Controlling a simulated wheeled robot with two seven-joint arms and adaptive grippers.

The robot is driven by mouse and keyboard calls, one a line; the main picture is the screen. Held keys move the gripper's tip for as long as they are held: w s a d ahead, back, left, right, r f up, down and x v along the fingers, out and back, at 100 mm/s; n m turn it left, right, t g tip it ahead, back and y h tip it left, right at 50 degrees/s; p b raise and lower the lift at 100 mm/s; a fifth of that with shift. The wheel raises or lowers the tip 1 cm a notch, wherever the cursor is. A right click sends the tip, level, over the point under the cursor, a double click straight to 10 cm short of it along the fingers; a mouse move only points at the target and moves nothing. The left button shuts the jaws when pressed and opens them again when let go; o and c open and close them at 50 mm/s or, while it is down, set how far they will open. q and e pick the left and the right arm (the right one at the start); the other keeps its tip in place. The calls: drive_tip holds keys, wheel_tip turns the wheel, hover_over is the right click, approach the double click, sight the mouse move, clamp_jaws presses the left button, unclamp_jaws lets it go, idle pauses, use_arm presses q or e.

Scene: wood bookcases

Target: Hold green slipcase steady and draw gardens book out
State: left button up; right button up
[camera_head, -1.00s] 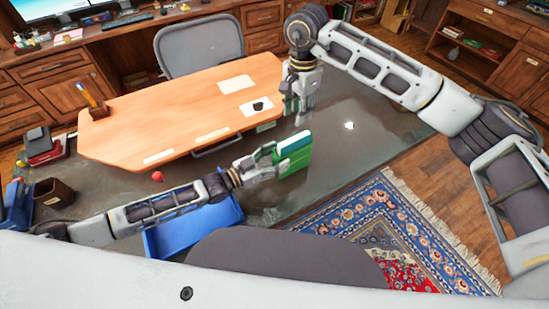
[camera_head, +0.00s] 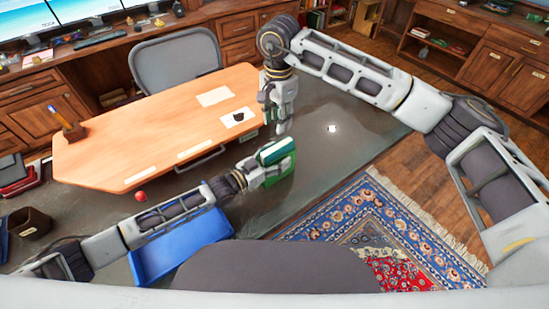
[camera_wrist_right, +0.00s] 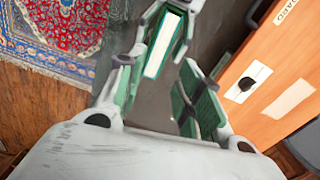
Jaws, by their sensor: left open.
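The green slipcase (camera_head: 284,165) stands upright over the dark glass desk. A white page-like band, which I take to be the gardens book (camera_wrist_right: 162,45), shows between its green sides in the right wrist view; the title cannot be read. My left gripper (camera_head: 268,170) is open at the slipcase's left end, its fingers partly hiding it; contact cannot be told. My right gripper (camera_head: 279,126) points down behind the slipcase, apart from it. In the right wrist view its green-padded fingers (camera_wrist_right: 160,98) are spread with nothing between them.
A wooden board (camera_head: 150,135) with cards and a pen holder (camera_head: 75,131) covers the desk's left. A red ball (camera_head: 140,196), a blue tray (camera_head: 150,262) and a dark cup (camera_head: 30,222) lie nearer. The glass (camera_head: 350,110) to the right is mostly clear.

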sight(277, 146)
use_arm(q)
drive_tip(key=c, duration=1.2)
use_arm(e)
drive_tip(key=o, duration=0.3)
drive_tip(key=shift+s+a+f+m, duration=0.1)
drive_tip(key=shift+a+f+m, duration=0.05)
drive_tip(key=shift+m, duration=0.45)
drive_tip(key=shift+f, duration=0.1)
drive_tip(key=shift+f, duration=5.9)
clamp_jaws()
